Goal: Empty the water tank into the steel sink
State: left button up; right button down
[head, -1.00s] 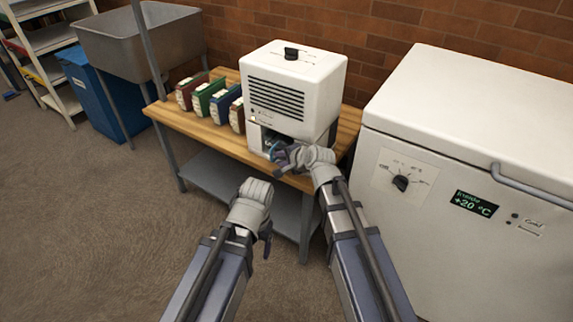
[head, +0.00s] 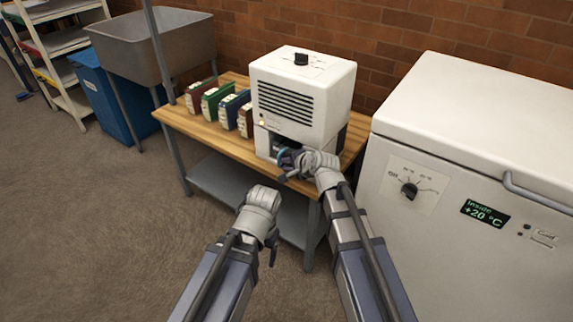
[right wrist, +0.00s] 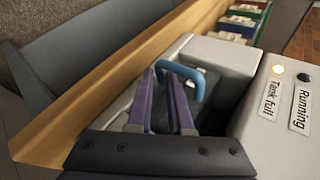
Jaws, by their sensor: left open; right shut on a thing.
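The white dehumidifier (head: 301,98) stands on a wooden bench, with an opening low in its front. My right gripper (head: 287,160) is at that opening. In the right wrist view its purple fingers (right wrist: 172,100) are shut on the blue handle (right wrist: 188,72) of the water tank. The dark tank (right wrist: 208,82) sits in the opening, mostly hidden by the fingers and housing. I cannot see its water. My left gripper (head: 272,252) is open and empty, in front of the bench. The steel sink (head: 150,48) stands on legs at the back left.
Several coloured binders (head: 228,106) stand on the wooden bench (head: 205,127) left of the dehumidifier. A white chest freezer (head: 460,150) is close on the right. A blue bin (head: 118,100) stands below the sink. The carpet (head: 100,220) at the left front is clear.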

dwell(0.9)
jog(key=c, duration=1.3)
grip_release()
grip_shut()
jog(key=shift+r+p, duration=0.3)
jog(key=shift+p, duration=0.05)
jog(key=shift+s, duration=0.1)
